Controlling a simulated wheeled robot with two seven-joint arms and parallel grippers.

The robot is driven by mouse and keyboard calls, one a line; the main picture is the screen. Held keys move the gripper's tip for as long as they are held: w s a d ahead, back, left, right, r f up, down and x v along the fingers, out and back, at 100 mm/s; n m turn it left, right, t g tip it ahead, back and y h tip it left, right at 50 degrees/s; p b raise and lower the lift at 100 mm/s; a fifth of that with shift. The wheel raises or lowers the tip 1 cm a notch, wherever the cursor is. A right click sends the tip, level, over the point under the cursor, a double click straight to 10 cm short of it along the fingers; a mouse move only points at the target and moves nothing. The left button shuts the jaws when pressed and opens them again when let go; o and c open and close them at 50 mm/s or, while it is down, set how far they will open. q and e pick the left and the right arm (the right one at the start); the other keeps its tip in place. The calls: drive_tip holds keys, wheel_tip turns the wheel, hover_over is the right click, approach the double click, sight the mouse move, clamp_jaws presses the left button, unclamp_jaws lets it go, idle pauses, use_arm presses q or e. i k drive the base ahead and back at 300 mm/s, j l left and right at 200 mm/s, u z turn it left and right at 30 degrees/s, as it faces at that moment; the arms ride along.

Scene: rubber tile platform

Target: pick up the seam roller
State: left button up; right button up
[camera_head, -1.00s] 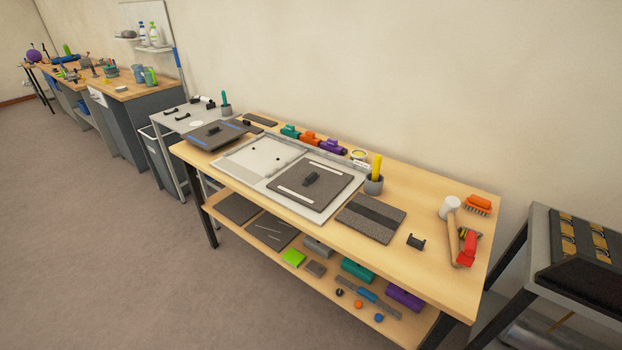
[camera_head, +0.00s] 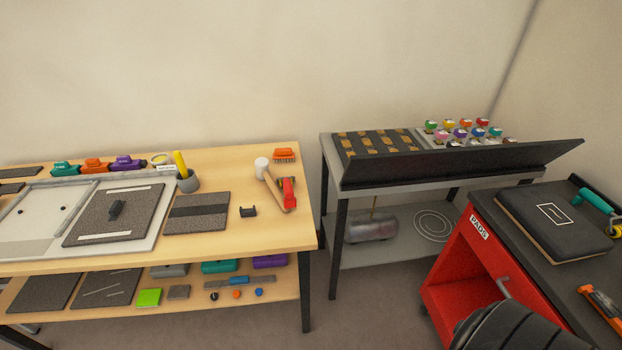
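I cannot tell for certain which tool is the seam roller. A teal-handled tool (camera_head: 597,202) lies at the right edge of the view, on the dark top of the red cabinet, partly cut off by the frame. A red tool with a dark part (camera_head: 287,193) lies near the right end of the wooden workbench, beside a mallet (camera_head: 268,176).
The red cabinet (camera_head: 463,265) carries a dark pad (camera_head: 540,228) and an orange tool (camera_head: 605,308).

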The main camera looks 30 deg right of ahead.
sight(290, 201)
drive_tip(key=z, duration=0.75)
drive_tip(key=k, duration=0.05)
